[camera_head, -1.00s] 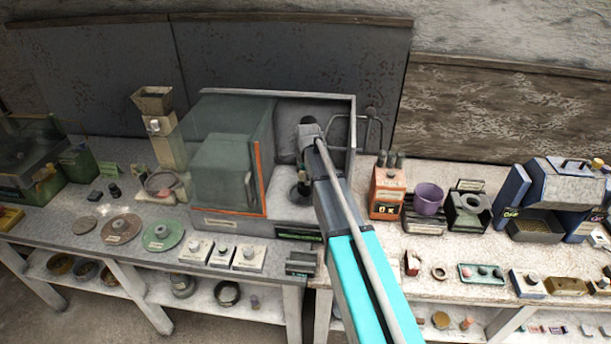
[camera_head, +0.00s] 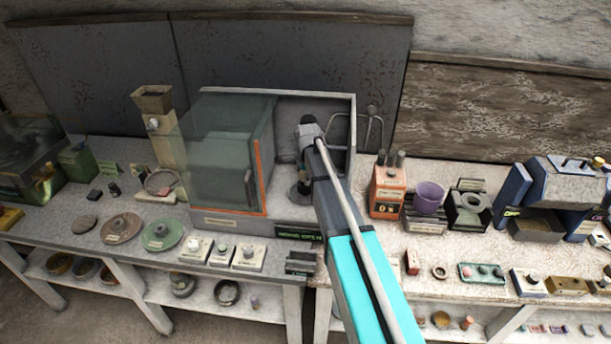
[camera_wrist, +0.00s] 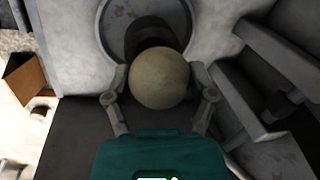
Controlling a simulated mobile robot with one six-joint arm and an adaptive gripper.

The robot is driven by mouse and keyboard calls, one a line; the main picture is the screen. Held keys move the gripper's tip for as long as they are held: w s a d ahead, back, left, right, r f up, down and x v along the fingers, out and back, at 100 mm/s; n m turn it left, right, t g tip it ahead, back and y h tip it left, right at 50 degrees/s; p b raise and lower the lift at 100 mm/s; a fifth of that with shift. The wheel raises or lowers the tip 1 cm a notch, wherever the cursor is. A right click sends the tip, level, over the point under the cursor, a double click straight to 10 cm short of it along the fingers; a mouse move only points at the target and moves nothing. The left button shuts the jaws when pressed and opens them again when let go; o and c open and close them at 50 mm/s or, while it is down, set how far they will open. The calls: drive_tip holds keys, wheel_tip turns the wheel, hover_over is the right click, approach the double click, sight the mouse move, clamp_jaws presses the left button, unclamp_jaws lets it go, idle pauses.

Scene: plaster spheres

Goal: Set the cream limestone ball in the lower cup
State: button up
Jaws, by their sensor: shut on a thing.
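In the wrist view a cream ball (camera_wrist: 160,78) sits between the two fingers of my gripper (camera_wrist: 160,95), which is shut on it. Beyond the ball lies a round grey dish with a dark round part (camera_wrist: 150,36); I cannot tell whether the ball touches it or whether it is the lower cup. In the head view my arm reaches into the open right side of the glass-fronted cabinet (camera_head: 262,180). My gripper's fingers and the ball are hidden there behind my arm.
The cabinet's glass panel and orange-edged frame stand close to the left of my arm. The cabinet's side wall (camera_head: 351,135) is close on the right. An orange box (camera_head: 386,190) and a purple cup (camera_head: 429,198) stand on the bench to the right.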

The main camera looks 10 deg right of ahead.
drive_tip(key=shift+f+b, duration=0.8)
drive_tip(key=shift+f, duration=0.05)
idle(0.3)
drive_tip(key=o, duration=1.1)
drive_tip(key=shift+c, duration=0.2)
drive_tip(key=shift+r, duration=0.15)
drive_tip(key=shift+r+p, duration=1.85)
drive_tip(key=shift+p, duration=0.15)
drive_tip(key=shift+s, duration=0.1)
drive_tip(key=s+f+n+g+b, duration=0.1)
drive_tip(key=s+f+n, duration=0.1)
drive_tip(key=s+n, duration=0.7)
drive_tip(key=s+f+n+g+b, duration=0.1)
drive_tip(key=s+n, duration=0.7)
drive_tip(key=s, duration=1.2)
drive_tip(key=shift+d+f+n+b, duration=0.15)
drive_tip(key=shift+f+n+b, duration=0.25)
drive_tip(key=shift+b, duration=0.35)
